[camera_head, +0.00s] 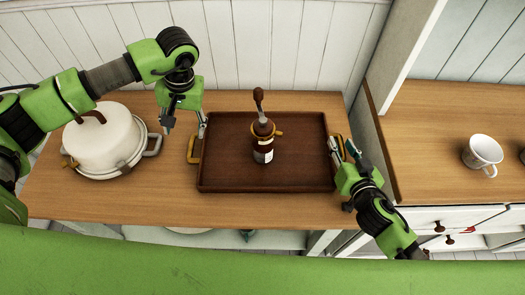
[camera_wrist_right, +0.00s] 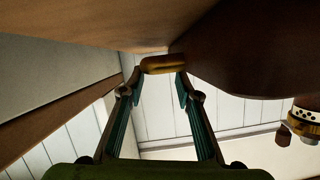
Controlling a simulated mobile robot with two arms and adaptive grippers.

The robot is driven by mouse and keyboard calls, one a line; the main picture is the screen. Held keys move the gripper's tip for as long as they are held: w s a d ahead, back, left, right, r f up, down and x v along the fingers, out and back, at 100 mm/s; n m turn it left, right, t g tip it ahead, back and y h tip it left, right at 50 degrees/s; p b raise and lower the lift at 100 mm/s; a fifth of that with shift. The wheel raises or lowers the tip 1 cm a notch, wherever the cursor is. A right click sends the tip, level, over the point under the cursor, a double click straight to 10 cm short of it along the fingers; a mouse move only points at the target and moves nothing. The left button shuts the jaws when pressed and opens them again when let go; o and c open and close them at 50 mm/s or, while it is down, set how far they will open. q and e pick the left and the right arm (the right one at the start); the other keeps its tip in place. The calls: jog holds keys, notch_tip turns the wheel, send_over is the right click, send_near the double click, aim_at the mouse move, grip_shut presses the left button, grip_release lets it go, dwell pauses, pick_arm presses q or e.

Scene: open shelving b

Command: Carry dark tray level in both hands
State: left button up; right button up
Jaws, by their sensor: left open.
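The dark brown tray (camera_head: 218,178) lies flat on the wooden top, with a brass handle (camera_head: 193,152) on its left side. A dark grinder (camera_head: 263,143) with a crank and pale label stands upright on it. My left gripper (camera_head: 185,132) is open, its fingers pointing down, near the left handle. My right gripper (camera_head: 336,150) is at the tray's right edge. In the right wrist view, my right gripper's fingers (camera_wrist_right: 160,88) are spread apart, with the right handle (camera_wrist_right: 164,65) at their tips. Whether they touch it is unclear.
A white lidded pot (camera_head: 100,137) stands left of the tray, close to my left arm. A white upright panel (camera_head: 405,55) separates this top from the right counter, where a white mug (camera_head: 482,152) stands. A plank wall closes the back.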

pick_arm(q)
jog(key=shift+w, duration=0.1)
pick_arm(e)
jog(key=f, duration=0.1)
jog(key=s+f, duration=0.1)
jog(key=shift+s+a+f, duration=0.25)
jog(key=shift+f, duration=0.15)
pick_arm(q)
jog(key=shift+w+a+f, duration=0.15)
jog(key=shift+w+f, duration=0.15)
jog(key=shift+w, duration=0.2)
pick_arm(e)
jog(key=shift+s+r+g, duration=0.25)
jog(key=shift+s+g, duration=0.05)
pick_arm(q)
jog(key=shift+s+r, duration=0.3)
pick_arm(e)
jog(key=s+r, duration=0.2)
jog(key=s+d+r, duration=0.1)
jog(key=s+r, duration=0.1)
jog(key=s, duration=0.1)
jog(key=shift+d, duration=0.15)
pick_arm(q)
jog(key=shift+w+f, duration=0.1)
jog(key=shift+w, duration=0.05)
pick_arm(e)
jog(key=shift+s+r, duration=0.1)
jog(key=shift+r, duration=0.15)
jog(key=shift+s+r, duration=0.1)
jog(key=shift+r, duration=0.05)
